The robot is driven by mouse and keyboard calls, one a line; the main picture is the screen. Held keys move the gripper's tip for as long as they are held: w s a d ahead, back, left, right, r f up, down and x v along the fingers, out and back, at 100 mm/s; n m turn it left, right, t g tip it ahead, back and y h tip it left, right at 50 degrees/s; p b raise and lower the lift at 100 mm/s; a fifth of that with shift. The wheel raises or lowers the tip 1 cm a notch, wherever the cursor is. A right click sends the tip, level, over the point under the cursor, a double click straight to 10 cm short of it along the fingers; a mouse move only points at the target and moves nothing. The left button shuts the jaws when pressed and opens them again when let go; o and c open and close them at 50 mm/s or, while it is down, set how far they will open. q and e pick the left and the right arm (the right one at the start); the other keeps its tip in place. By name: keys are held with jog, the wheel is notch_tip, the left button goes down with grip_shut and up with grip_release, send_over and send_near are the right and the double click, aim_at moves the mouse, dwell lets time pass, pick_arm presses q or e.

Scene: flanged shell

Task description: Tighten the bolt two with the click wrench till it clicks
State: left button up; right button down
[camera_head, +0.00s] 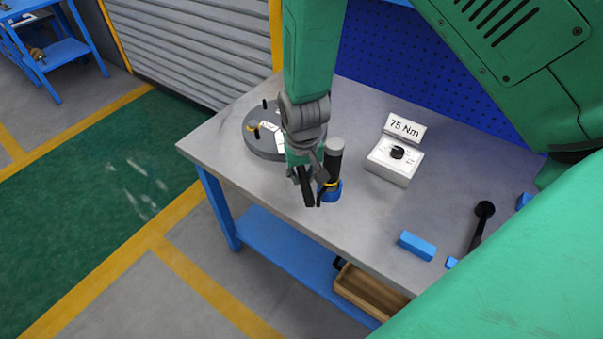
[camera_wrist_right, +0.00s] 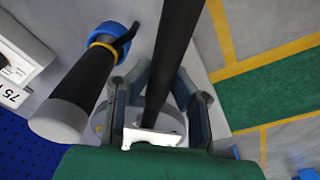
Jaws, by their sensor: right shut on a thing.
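My right gripper (camera_head: 306,178) is shut on a long black bar (camera_wrist_right: 173,60), which runs between its two fingers in the wrist view. The bar looks like a wrench handle; its working end is not clearly seen. The round grey flanged shell (camera_head: 258,147) lies behind the gripper on the bench, with upright bolts and white patches on top. My arm hides part of it, and I cannot tell which bolt is number two. My left gripper is not in view.
A black cylinder with a grey top and yellow band (camera_head: 333,165) stands in a blue base close beside the gripper. A white dial box (camera_head: 394,163) with a "75 Nm" sign (camera_head: 404,128) is to the right. A blue block (camera_head: 417,246) and black tool (camera_head: 482,222) lie further right.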

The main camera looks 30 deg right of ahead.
jog(key=shift+f+b, duration=0.7)
jog(key=shift+f, duration=0.7)
jog(key=shift+w+a, duration=0.1)
jog(key=w+a+m+b, duration=0.1)
jog(key=w+a+m, duration=0.7)
jog(key=w+a, duration=0.1)
jog(key=shift+w+a+m+g+h, duration=0.3)
jog(key=shift+a, duration=0.25)
dwell(1.9)
jog(key=shift+f, duration=0.1)
jog(key=shift+s, duration=0.15)
jog(key=shift+s+d+f+n+p, duration=0.15)
jog(key=shift+s+d+n+p, duration=0.35)
jog(key=shift+s, duration=0.25)
